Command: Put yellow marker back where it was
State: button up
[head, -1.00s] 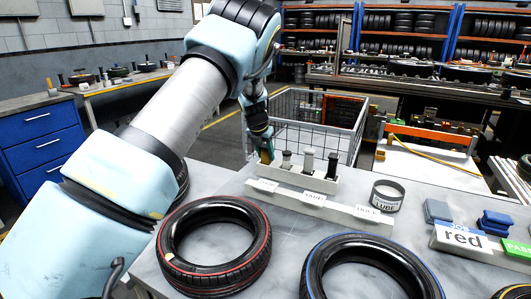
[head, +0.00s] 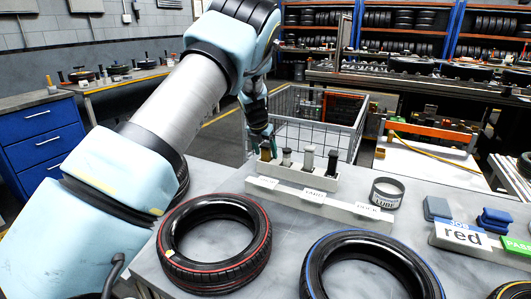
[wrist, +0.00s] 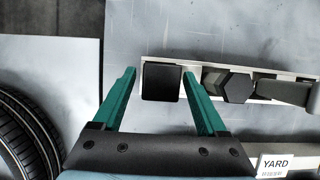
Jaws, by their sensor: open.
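A dull yellow-tan marker (head: 266,154) stands upright in the left end of the white rack (head: 296,175) in the head view. My gripper (head: 262,133) is just above it. In the wrist view my open gripper (wrist: 160,74) has one teal finger on each side of a dark square top (wrist: 161,82), which appears to be this marker's. Gaps show on both sides, so the fingers look apart from it. The marker's lower end is hidden in the rack.
Grey markers (head: 307,158) and a dark one (head: 333,162) stand to the right in the rack. A labelled strip (head: 340,209) lies in front. A red-lined tyre (head: 255,262), a blue-lined tyre (head: 318,270) and a lube tin (head: 387,194) are nearby. A wire basket (head: 350,140) stands behind.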

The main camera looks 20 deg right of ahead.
jog(key=b+v, duration=0.3)
jog(key=v, duration=0.9)
jog(key=s+a+f+m+y, duration=0.15)
jog(key=a+m, duration=0.35)
jog(key=a, duration=0.7)
jog(key=s+a+f+m, duration=0.1)
jog(key=s+a+m, duration=0.35)
jog(key=a, duration=0.75)
jog(key=s+a+f+m+g+y, duration=0.1)
jog(key=s+a+f+m+y, duration=0.1)
jog(key=s+a+m, duration=1.3)
jog(key=shift+s+a+f+m+p, duration=0.3)
jog(key=shift+s+m, duration=0.2)
jog(key=shift+m, duration=0.75)
